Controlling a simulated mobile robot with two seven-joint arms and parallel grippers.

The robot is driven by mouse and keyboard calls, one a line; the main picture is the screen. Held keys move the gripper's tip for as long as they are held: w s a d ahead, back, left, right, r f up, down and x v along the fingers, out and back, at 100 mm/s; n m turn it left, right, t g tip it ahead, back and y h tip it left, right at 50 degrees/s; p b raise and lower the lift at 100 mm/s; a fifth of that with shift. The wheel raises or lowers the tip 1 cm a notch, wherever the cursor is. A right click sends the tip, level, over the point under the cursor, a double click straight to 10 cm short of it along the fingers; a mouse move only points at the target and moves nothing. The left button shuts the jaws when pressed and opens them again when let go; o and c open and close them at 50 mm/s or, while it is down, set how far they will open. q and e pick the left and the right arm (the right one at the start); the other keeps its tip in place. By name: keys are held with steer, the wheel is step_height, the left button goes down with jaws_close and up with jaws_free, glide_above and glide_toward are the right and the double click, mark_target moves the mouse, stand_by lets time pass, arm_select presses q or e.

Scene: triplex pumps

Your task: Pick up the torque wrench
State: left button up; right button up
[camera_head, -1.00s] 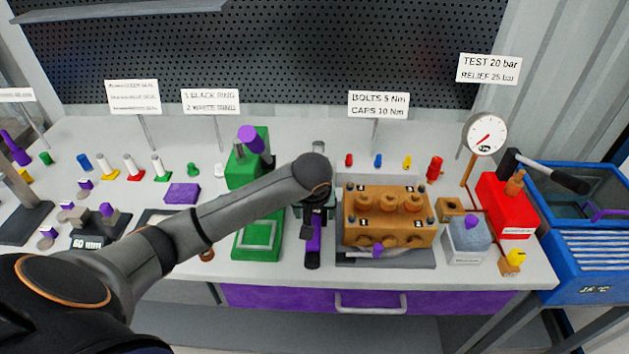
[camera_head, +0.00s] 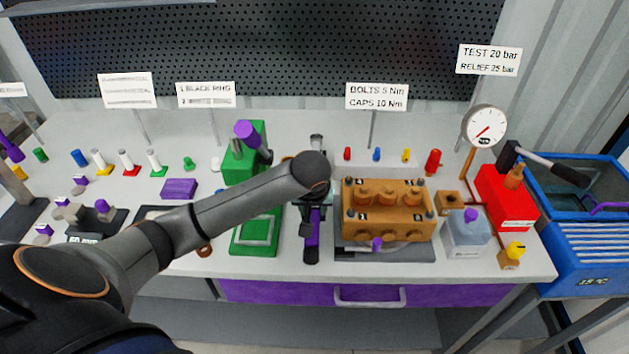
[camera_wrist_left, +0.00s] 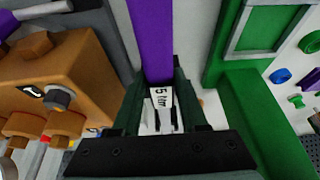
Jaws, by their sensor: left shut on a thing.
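The torque wrench (camera_head: 313,240) has a purple handle with a dark end and lies lengthwise on the bench, between the green press and the orange pump block. My left gripper (camera_head: 307,217) reaches it from above and is shut on it. My forearm and wrist hide part of the wrench in the head view. I cannot tell whether it is clear of the bench. My right gripper is not in view.
The green press (camera_head: 243,160) stands close on the left. The orange pump block (camera_head: 388,210) on its grey base is close on the right. A red hand pump (camera_head: 503,200) and a blue tank (camera_head: 590,245) are farther right. Small coloured parts line the back.

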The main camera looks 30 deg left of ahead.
arm_select(q)
jaws_close()
steer(key=shift+w+r, duration=0.1)
steer(key=shift+r, duration=0.05)
stand_by(0.6)
